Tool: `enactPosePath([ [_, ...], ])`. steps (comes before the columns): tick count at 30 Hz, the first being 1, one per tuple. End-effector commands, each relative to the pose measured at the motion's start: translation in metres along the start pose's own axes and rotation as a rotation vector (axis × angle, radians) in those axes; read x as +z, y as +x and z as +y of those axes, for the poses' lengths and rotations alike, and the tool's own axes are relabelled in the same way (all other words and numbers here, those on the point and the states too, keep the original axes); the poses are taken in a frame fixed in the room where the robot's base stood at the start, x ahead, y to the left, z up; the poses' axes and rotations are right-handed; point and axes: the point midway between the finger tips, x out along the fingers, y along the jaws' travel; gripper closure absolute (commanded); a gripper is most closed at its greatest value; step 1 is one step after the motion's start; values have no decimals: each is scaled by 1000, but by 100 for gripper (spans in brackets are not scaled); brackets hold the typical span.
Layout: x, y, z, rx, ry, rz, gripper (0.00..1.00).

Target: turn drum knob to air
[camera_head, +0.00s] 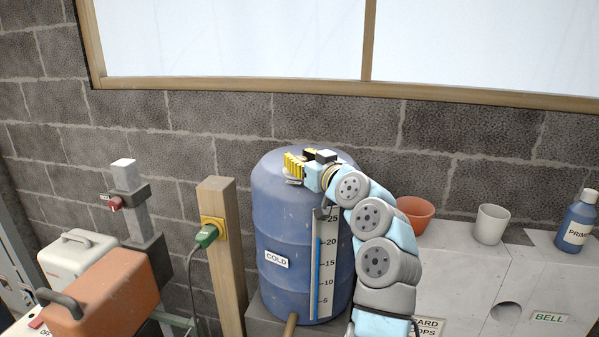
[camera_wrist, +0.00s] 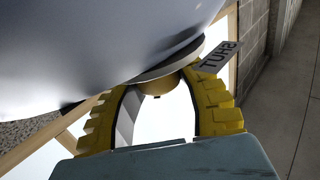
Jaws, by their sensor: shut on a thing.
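The blue drum (camera_head: 285,215) with a COLD label (camera_head: 276,259) stands upright against the wall. My gripper (camera_head: 294,166) is at the top front of the drum, its yellow fingers seen from the side. In the wrist view, the fingers (camera_wrist: 150,90) close around the drum knob, of which a brass-coloured round part (camera_wrist: 156,84) and a pale grey bar (camera_wrist: 129,115) show. A grey disc (camera_wrist: 172,68) lies behind it against the drum. A plate reading SHUT (camera_wrist: 218,56), upside down, is beside the right finger. No AIR marking shows, and the knob's pointing direction is unclear.
A wooden post (camera_head: 222,250) with a green plug (camera_head: 207,235) stands left of the drum. A terracotta pot (camera_head: 415,214), a pale cup (camera_head: 491,224) and a blue bottle (camera_head: 577,222) stand on the right. A level gauge (camera_head: 326,265) runs down the drum's front.

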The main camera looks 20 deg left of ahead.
Motion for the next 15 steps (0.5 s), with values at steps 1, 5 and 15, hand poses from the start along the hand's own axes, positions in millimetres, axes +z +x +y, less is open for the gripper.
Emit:
enactPosePath([
  [1, 4, -1, 1, -16, 2, -2, 100],
  [5, 3, 0, 0, -58, 2, -2, 100],
  [15, 2, 0, 0, -140, 3, -3, 100],
])
